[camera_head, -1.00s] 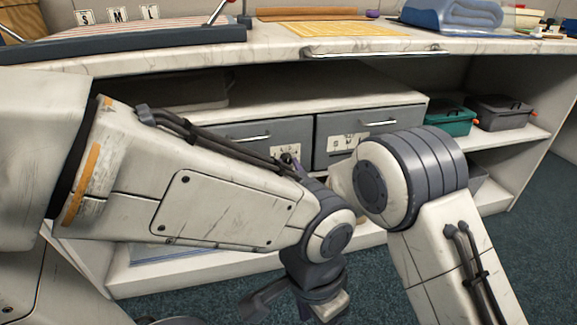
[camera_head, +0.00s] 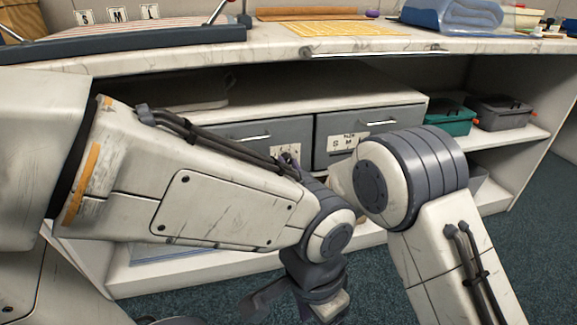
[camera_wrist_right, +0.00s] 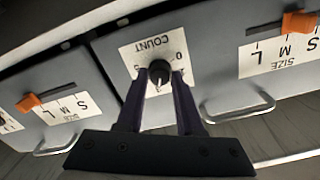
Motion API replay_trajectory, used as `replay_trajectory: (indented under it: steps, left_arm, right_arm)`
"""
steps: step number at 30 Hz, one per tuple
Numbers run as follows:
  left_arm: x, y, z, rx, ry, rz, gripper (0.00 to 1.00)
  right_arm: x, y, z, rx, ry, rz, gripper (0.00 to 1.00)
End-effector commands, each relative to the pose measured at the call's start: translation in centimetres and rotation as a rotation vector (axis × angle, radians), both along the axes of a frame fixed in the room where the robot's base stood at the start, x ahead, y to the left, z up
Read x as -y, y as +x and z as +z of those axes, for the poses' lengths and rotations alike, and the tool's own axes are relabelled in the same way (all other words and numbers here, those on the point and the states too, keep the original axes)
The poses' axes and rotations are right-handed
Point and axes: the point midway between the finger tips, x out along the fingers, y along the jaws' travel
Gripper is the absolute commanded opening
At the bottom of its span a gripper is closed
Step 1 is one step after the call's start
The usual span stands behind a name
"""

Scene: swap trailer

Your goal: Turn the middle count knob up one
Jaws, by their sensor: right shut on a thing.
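A black round knob (camera_wrist_right: 158,68) sits on a white plate marked COUNT (camera_wrist_right: 137,57) on a grey drawer front, upside down in the right wrist view. My right gripper (camera_wrist_right: 160,78) has its two dark purple fingers closed on either side of the knob. The number it points to is hard to read. In the head view a small part of my right gripper (camera_head: 290,160) shows at the drawer label, mostly hidden behind my arms. My left gripper (camera_head: 300,296) hangs low in front of the shelf; its jaws are unclear.
Orange sliders (camera_wrist_right: 300,22) on SIZE plates and bar handles (camera_wrist_right: 238,105) stick out from the drawer fronts. A second grey drawer (camera_head: 368,130) is to the right. Teal (camera_head: 450,120) and grey (camera_head: 500,112) boxes stand on the right shelf, below the countertop (camera_head: 280,48).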

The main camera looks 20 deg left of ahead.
Motion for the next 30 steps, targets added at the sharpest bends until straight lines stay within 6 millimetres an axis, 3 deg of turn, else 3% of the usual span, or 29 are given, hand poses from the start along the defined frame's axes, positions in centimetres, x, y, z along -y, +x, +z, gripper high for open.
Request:
replay_trajectory:
  steps: [2, 3, 5, 6, 17, 30]
  left_arm:
    - [0.0, 0.0, 0.0, 0.0, 0.0, 0.0, 0.66]
    - [0.0, 0.0, 0.0, 0.0, 0.0, 0.0, 0.66]
    - [0.0, 0.0, 0.0, 0.0, 0.0, 0.0, 0.66]
    - [0.0, 0.0, 0.0, 0.0, 0.0, 0.0, 0.66]
    - [0.0, 0.0, 0.3, 0.0, 0.0, 0.0, 0.66]
    - [0.0, 0.0, 3.1, 0.0, 0.0, 0.0, 0.66]
  right_arm:
    - [-0.2, -0.2, 0.0, 0.001, -0.002, 0.007, 0.0]
    - [-0.2, -0.2, 0.0, 0.001, -0.002, 0.007, 0.4]
    - [-0.2, -0.2, 0.0, 0.001, -0.002, 0.007, 0.63]
    - [-0.2, -0.2, 0.0, 0.001, -0.002, 0.005, 0.66]
    - [0.2, -0.4, 0.1, 0.001, -0.002, 0.001, 0.66]
    - [4.4, -6.8, 0.2, -0.002, -0.005, 0.004, 0.66]
